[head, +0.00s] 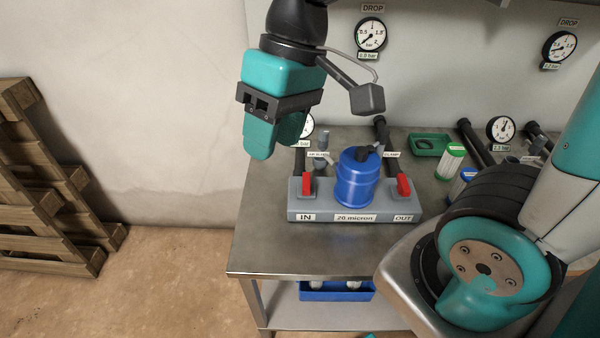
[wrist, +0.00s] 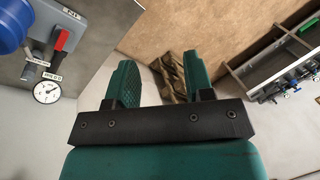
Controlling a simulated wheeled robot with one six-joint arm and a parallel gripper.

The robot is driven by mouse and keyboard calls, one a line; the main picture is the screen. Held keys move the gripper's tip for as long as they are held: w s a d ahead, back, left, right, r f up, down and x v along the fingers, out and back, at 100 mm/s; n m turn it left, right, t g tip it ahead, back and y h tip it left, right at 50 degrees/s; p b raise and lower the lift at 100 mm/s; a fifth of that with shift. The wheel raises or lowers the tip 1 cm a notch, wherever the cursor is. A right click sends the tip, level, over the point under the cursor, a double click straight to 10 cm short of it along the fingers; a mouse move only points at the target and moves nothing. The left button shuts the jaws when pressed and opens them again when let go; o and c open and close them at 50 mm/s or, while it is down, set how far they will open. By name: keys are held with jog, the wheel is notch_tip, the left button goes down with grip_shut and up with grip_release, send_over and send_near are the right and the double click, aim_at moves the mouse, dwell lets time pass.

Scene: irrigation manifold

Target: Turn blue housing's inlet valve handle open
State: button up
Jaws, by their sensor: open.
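The blue housing (head: 357,180) stands upright on a grey manifold block (head: 352,216) labelled 20 micron. The red inlet valve handle (head: 307,184) is at the block's left end, above the IN label. A second red handle (head: 404,185) is at the OUT end. My gripper (head: 276,142) is open and empty, above and left of the inlet handle and apart from it. In the wrist view the inlet handle (wrist: 63,40) and part of the housing (wrist: 10,28) show at upper left, outside the open fingers (wrist: 160,82). Whether the valve is open cannot be told.
A pressure gauge (wrist: 47,91) stands near the inlet, partly behind my gripper in the head view. Dark pipes (head: 386,140) rise behind the block. A green tray (head: 430,144) lies at the back. The steel bench (head: 290,252) is clear in front. Wooden pallets (head: 45,190) lean at left.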

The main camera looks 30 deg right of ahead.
jog(key=w+d+f+m+g+b, duration=0.1)
jog(key=w+d+f+m+b, duration=0.3)
jog(key=w, duration=0.7)
jog(key=m+g+h+b, duration=0.1)
jog(key=m+g+b, duration=0.15)
jog(key=m, duration=0.55)
send_near(306, 180)
jog(key=shift+t, duration=0.25)
jog(key=x, duration=0.6)
jog(key=b+x, duration=0.1)
jog(key=x, duration=0.2)
jog(key=shift+s+f, duration=0.1)
jog(key=shift+s, duration=0.2)
jog(key=shift+c, duration=0.5)
grip_shut()
jog(key=shift+n, duration=0.3)
